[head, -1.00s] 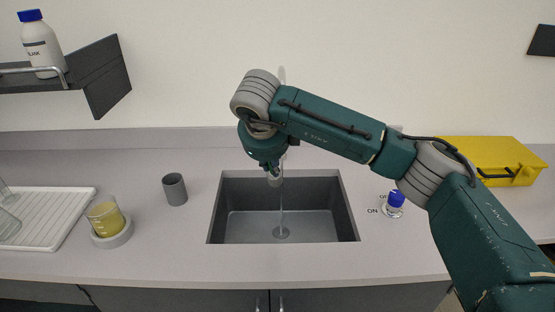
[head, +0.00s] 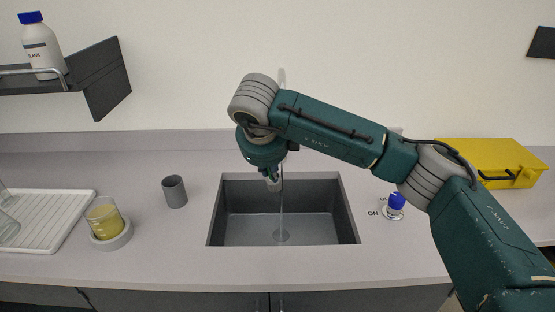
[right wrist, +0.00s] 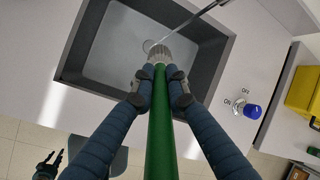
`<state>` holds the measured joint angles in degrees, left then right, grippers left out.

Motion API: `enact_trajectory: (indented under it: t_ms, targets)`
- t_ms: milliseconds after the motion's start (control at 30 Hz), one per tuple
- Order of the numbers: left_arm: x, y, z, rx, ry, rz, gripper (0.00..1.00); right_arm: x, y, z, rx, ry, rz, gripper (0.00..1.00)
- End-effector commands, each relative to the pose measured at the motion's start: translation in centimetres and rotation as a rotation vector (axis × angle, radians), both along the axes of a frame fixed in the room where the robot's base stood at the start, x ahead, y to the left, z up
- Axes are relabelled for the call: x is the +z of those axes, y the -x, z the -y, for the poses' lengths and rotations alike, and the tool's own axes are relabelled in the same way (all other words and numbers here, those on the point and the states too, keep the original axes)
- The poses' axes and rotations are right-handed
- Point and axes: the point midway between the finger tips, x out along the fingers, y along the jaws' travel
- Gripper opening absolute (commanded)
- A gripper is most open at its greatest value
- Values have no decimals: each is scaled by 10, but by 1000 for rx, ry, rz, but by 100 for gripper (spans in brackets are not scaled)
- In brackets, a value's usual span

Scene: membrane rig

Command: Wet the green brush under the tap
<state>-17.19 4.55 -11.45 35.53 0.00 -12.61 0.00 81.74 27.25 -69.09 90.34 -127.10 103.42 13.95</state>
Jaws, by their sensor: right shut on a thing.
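My right gripper (right wrist: 160,88) is shut on the green brush (right wrist: 160,135). The brush's pale grey head (right wrist: 172,48) points toward the sink (right wrist: 75,55). In the head view, the brush head (head: 273,185) shows small below my wrist, over the sink (head: 230,225). A thin water stream (head: 282,212) falls beside it to the drain. I cannot tell whether the water touches the bristles. The tap (head: 282,75) is mostly hidden behind my arm. Its dark spout shows in the right wrist view (right wrist: 212,8). My left gripper (right wrist: 47,165) is small at the lower left there.
A blue knob (head: 396,200) with ON and OFF marks sits right of the sink. A grey cup (head: 174,191), a beaker of yellow liquid (head: 104,218) and a white drying rack (head: 60,215) stand left. A yellow case (head: 490,160) is at the right.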

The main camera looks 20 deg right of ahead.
Motion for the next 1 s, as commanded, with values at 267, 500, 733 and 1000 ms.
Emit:
enact_trajectory:
  t_ms: [267, 500, 733, 1000]
  targets:
    - [0, 0, 0, 0, 0, 0, 40, 0, 0, 0, 0, 0, 0, 0]
    - [0, 0, 0, 0, 0, 0, 40, 1, 1, -1, 0, -1, 1, 0]
    - [1, 0, 0, 0, 0, 0, 40, 14, 14, -8, 3, -1, 3, 0]
    - [1, 0, 0, 0, 0, 0, 40, 31, 33, -17, 3, 0, 2, 0]
